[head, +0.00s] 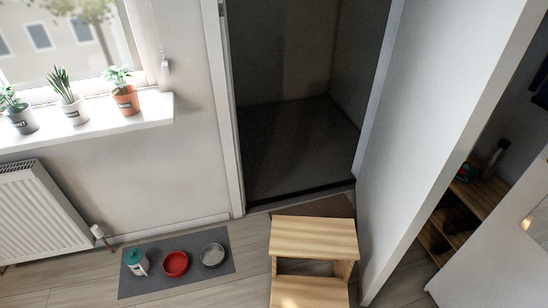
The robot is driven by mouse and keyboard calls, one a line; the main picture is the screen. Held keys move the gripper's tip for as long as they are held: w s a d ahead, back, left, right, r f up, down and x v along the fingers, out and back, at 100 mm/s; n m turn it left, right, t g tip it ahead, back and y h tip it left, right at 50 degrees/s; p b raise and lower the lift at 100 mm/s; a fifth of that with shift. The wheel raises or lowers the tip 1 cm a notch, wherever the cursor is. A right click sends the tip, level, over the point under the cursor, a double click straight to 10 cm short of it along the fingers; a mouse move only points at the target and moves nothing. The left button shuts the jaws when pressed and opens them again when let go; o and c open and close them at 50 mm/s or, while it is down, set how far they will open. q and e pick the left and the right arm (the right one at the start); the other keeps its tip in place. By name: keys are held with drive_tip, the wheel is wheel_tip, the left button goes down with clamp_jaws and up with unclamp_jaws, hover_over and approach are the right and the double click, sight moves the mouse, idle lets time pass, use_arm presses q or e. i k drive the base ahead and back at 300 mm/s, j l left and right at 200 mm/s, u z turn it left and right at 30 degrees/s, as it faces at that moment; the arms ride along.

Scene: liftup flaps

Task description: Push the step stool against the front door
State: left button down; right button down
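The wooden step stool (314,238) stands upright at the bottom centre of the head view, with a top step and a lower step toward me. Its lower part is cut off by the frame edge. A white door panel (425,120), apparently the front door, stands open to the right of the doorway (295,150). The stool is in front of the doorway, close to the left of the panel's lower end. I cannot tell whether they touch. Neither of my grippers shows.
A dark mat (315,206) lies behind the stool at the threshold. A grey mat (205,282) with a red bowl (175,264), a grey bowl (212,255) and a teal-lidded jar (136,262) lies left. A radiator (40,215) and a wooden shelf (475,195) flank the scene.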

sight(335, 240)
drive_tip(key=i+j+z, duration=0.15)
drive_tip(key=j+z, duration=0.25)
drive_tip(key=j, duration=0.2)
drive_tip(key=j+z, duration=0.4)
drive_tip(key=j, duration=0.25)
drive_tip(key=j+z, duration=0.4)
drive_tip(key=j, duration=0.25)
